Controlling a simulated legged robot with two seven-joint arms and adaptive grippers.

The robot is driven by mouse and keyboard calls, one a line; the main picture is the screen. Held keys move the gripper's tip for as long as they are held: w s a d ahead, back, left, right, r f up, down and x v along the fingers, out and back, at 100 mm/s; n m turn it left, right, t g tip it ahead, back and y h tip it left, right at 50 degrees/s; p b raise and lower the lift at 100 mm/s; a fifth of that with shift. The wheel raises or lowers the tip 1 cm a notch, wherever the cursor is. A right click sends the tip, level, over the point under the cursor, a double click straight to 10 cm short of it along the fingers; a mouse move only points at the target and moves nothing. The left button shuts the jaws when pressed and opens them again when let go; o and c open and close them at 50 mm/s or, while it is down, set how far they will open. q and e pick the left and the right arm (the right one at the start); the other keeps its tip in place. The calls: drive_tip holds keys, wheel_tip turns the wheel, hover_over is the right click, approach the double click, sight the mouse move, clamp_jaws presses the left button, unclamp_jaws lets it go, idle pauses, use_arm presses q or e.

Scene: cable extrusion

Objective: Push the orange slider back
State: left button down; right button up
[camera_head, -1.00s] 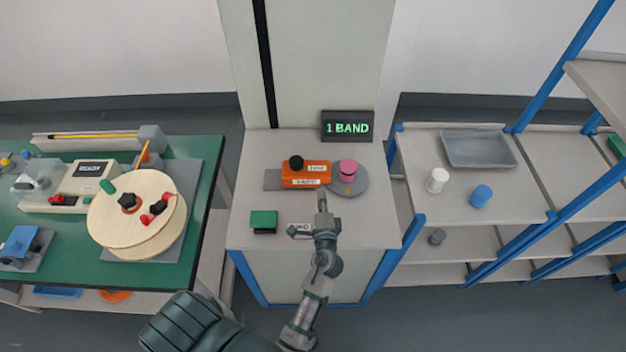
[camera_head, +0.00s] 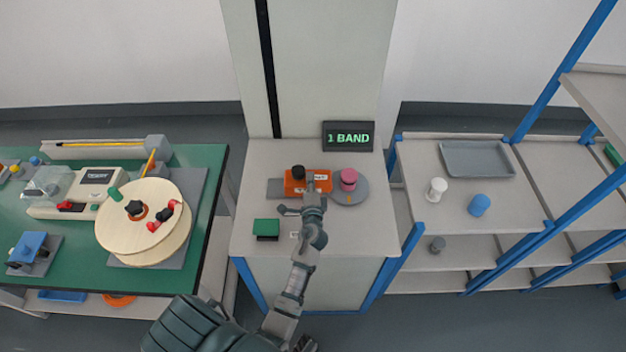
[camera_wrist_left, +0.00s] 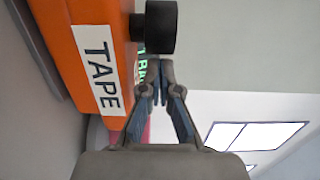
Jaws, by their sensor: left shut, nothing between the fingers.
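The orange slider (camera_head: 296,184) with a black knob (camera_head: 298,172) stands on a grey plate (camera_head: 274,189) on the grey bench. In the left wrist view its orange side (camera_wrist_left: 85,50) carries a label reading TAPE, and the black knob (camera_wrist_left: 160,27) juts out beside it. My left gripper (camera_head: 312,181) is at the slider's front right in the head view, covering part of it. In the left wrist view the gripper (camera_wrist_left: 158,84) is shut and empty, its tips close to the knob. I cannot tell whether it touches the slider. My right gripper is not in view.
A pink knob (camera_head: 348,177) sits on a grey disc (camera_head: 351,195) right of the slider. A green block (camera_head: 266,229) lies at the bench front. A 1 BAND display (camera_head: 348,137) stands behind. Shelves with white and blue pieces are at the right.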

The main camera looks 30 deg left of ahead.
sight(291, 184)
use_arm(q)
drive_tip(key=shift+d, duration=0.2)
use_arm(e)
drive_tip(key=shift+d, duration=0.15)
use_arm(q)
drive_tip(key=shift+s+a+r, duration=0.1)
drive_tip(key=shift+s+a, duration=0.05)
drive_tip(key=shift+a, duration=0.15)
drive_tip(key=s+a, duration=0.1)
drive_tip(key=a, duration=0.1)
drive_tip(key=s+a+p, duration=0.1)
drive_tip(key=a, duration=0.1)
drive_tip(key=s+a, duration=0.1)
drive_tip(key=shift+s+a+p, duration=0.1)
drive_tip(key=shift+a+p, duration=0.3)
drive_tip(key=shift+d, duration=0.15)
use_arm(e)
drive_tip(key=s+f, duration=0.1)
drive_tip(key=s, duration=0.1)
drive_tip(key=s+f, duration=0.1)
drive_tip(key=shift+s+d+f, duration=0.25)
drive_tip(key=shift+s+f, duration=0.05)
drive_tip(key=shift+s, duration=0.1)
use_arm(q)
drive_tip(key=shift+d, duration=0.1)
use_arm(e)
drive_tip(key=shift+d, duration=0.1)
